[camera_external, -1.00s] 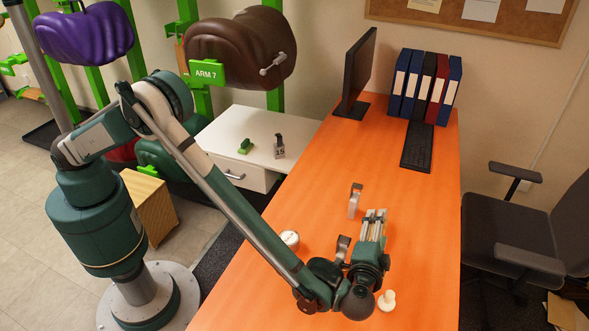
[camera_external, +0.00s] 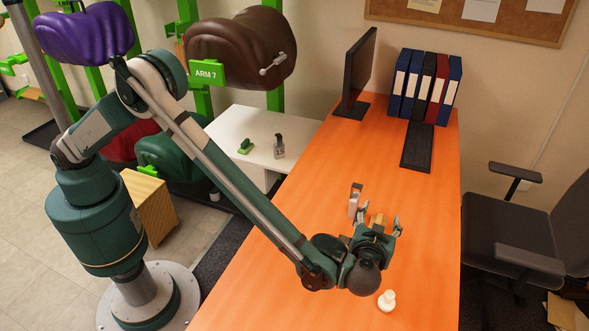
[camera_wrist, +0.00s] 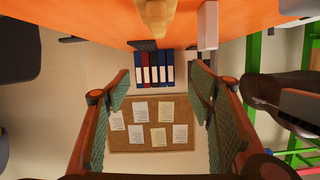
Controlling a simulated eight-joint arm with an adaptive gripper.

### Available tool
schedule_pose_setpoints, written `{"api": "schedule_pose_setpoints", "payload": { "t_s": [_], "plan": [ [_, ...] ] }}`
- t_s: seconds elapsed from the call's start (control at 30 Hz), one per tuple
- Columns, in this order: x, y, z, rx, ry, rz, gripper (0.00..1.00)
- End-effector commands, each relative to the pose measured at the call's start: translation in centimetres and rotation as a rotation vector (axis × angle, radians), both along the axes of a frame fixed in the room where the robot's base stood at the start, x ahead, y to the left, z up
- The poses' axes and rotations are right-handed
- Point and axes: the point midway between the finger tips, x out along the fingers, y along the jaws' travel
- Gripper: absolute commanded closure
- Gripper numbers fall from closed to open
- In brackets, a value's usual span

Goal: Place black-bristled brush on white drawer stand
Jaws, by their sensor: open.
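My gripper (camera_external: 379,221) is low over the orange desk, fingers apart and pointing towards the back wall. In the wrist view the two textured finger pads (camera_wrist: 163,88) stand wide apart with nothing between them. A tan wooden piece (camera_external: 377,219) shows by the fingers; it also shows at the top edge of the wrist view (camera_wrist: 155,16), outside the pads. It may be the brush, but no black bristles are visible. The white drawer stand (camera_external: 240,119) is beyond the desk's left edge, its front partly hidden by my arm.
On the stand are a green item (camera_external: 246,146) and a dark-topped labelled bottle (camera_external: 279,147). A grey-white upright item (camera_external: 355,199) stands just beyond my gripper. A white knob-shaped item (camera_external: 387,299) is nearer the camera. A monitor (camera_external: 355,75), binders (camera_external: 425,85) and keyboard (camera_external: 417,146) occupy the far end.

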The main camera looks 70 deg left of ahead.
Motion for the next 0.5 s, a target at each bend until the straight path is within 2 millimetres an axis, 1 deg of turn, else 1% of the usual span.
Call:
{"api": "schedule_pose_setpoints", "payload": {
  "t_s": [0.2,0.5],
  "plan": [
    [0.06,0.14,0.19,-0.057,-0.047,0.023,0.46],
    [0.05,0.13,0.19,-0.06,-0.049,0.024,0.46]
  ]
}}
